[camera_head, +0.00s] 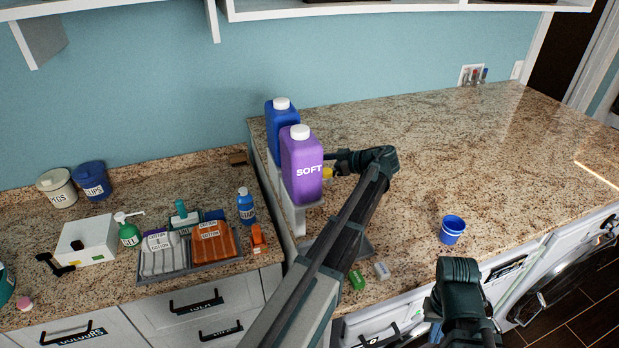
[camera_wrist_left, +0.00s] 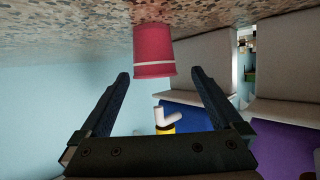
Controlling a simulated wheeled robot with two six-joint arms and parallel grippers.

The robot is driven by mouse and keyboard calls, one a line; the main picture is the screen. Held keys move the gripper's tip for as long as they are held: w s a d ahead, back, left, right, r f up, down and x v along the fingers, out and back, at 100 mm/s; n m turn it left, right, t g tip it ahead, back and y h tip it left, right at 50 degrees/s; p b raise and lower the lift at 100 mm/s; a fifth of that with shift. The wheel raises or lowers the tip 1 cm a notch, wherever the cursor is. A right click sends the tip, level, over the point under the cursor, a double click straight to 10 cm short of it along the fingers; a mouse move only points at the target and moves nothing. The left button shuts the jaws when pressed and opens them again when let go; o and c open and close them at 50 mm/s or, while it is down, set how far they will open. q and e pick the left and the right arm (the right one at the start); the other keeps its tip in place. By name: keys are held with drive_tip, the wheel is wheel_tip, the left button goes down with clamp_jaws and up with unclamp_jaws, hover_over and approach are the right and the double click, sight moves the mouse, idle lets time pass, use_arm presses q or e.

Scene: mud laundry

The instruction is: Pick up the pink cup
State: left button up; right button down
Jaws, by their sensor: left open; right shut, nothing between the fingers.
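The pink cup (camera_wrist_left: 155,50) is in the left wrist view, just past my left gripper's fingertips and centred between them. The picture is inverted, so the cup hangs from the counter at the top. A pale band runs round it. My left gripper (camera_wrist_left: 160,76) is open with nothing held. In the head view my left gripper (camera_head: 342,161) is beside the purple SOFT bottle, which partly hides it; the cup does not show there. My right gripper (camera_head: 463,325) is shut and empty at the bottom right, near the counter's front edge.
The purple bottle (camera_head: 302,170) and a blue bottle (camera_head: 282,120) stand close to my left gripper. A yellow-and-white item (camera_head: 328,173) is there too. A blue cup (camera_head: 452,230) stands on the granite counter (camera_head: 480,140), whose back right is clear.

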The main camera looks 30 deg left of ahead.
use_arm(q)
drive_tip(key=shift+a+f, duration=0.25)
drive_tip(key=shift+a, duration=0.35)
drive_tip(key=shift+w+b+x, duration=0.15)
drive_tip(key=shift+b+x, duration=0.4)
drive_tip(key=shift+x, duration=0.75)
drive_tip(key=shift+w+b+x, duration=0.2)
drive_tip(key=shift+b+x, duration=0.3)
drive_tip(key=shift+x, duration=0.85)
drive_tip(key=shift+r, duration=0.15)
drive_tip(key=c, duration=1.5)
drive_tip(key=shift+r+p, duration=0.45)
drive_tip(key=shift+p, duration=0.05)
drive_tip(key=shift+r+p, duration=0.4)
drive_tip(key=shift+p, duration=0.05)
drive_tip(key=d, duration=0.8)
drive_tip(key=shift+w+d+f+b, duration=0.25)
drive_tip(key=shift+d+b, duration=0.05)
drive_tip(key=r+p, duration=1.3)
drive_tip(key=shift+a+r+p, duration=0.25)
drive_tip(key=shift+r+p, duration=0.15)
